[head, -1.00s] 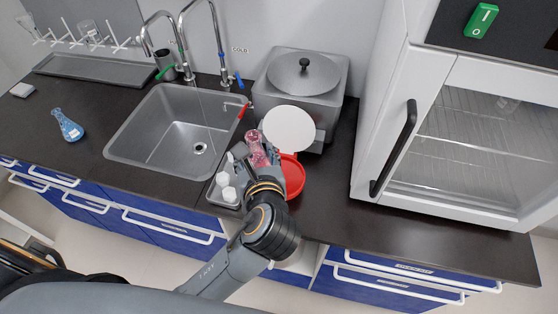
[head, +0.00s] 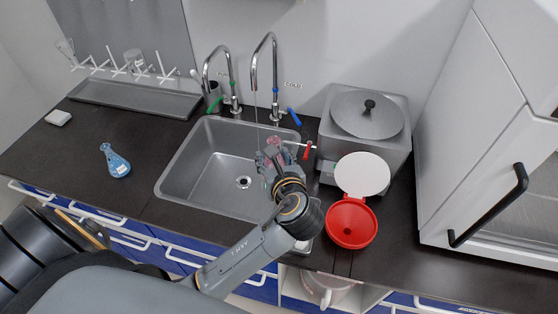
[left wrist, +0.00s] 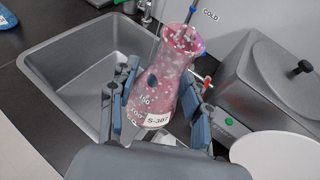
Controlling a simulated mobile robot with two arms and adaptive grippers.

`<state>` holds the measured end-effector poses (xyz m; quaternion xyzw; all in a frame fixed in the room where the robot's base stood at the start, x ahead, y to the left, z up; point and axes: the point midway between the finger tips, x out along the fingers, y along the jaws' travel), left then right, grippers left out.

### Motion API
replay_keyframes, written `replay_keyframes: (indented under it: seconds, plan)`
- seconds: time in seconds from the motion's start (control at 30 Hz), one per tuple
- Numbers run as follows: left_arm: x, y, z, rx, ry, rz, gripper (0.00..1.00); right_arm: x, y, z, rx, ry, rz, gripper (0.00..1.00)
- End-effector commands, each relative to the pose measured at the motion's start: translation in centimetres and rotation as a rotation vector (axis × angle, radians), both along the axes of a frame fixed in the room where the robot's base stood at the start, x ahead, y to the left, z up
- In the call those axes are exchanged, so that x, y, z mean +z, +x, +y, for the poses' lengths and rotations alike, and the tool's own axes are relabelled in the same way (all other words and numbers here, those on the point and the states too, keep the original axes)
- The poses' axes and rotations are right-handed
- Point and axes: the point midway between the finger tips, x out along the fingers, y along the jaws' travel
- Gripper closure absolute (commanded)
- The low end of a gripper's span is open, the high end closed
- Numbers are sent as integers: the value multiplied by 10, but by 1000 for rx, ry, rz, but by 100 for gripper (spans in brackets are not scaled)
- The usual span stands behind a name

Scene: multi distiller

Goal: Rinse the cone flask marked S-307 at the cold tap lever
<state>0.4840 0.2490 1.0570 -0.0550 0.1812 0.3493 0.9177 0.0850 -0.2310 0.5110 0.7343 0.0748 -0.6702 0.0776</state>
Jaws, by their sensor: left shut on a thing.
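The cone flask marked S-307 (left wrist: 163,75) is speckled pink and white, with its label facing the left wrist camera. My left gripper (left wrist: 160,98) is shut on its body, one finger on each side. In the head view the flask (head: 272,152) is over the sink's right side, mostly hidden by my gripper (head: 273,165). The cold tap (head: 263,58) stands behind the sink, under the COLD sign, with a blue lever (head: 294,117). A thin stream falls from its spout close to the flask; I cannot tell if it enters the mouth. My right gripper is not in view.
The sink (head: 205,160) is otherwise empty. A red-handled valve (head: 308,150) sits just right of the flask. A lidded metal bath (head: 365,115) and an open red container (head: 350,222) stand right. A blue flask (head: 118,162) stands left on clear counter.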

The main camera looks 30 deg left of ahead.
Motion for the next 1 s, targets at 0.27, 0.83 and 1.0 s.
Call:
replay_keyframes:
  seconds: [0.27, 0.83, 1.0]
  plan:
    - [-8, 30, 57, 161, -3, 0, 90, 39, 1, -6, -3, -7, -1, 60]
    - [-29, 56, 112, 299, -24, -12, 90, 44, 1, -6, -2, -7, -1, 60]
    - [-29, 69, 114, 298, -25, -10, 90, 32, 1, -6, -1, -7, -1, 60]
